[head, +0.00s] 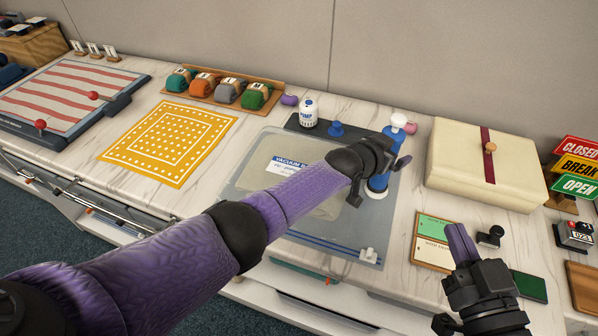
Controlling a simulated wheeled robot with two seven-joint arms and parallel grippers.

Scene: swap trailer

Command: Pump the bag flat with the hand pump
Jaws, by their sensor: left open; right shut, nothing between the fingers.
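The clear vacuum bag (254,185) lies on the counter with a blue-and-white label, a beige item inside, and a blue zip strip with a white slider (368,255) at its front edge. The blue hand pump (377,185) with a white-topped handle (398,121) stands at the bag's right side. My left gripper (379,178) is open at the pump, its arm crossing over the bag and hiding part of both. I cannot tell whether its fingers touch the pump. My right gripper (461,244) is shut and empty, over the counter at the right.
A dark tray (297,124) behind the bag has a white bottle (309,114) and a blue knob (336,129). A cream box (470,165) stands right of the pump, green and cream cards (431,228) in front of it. A yellow cloth (170,142) lies left.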

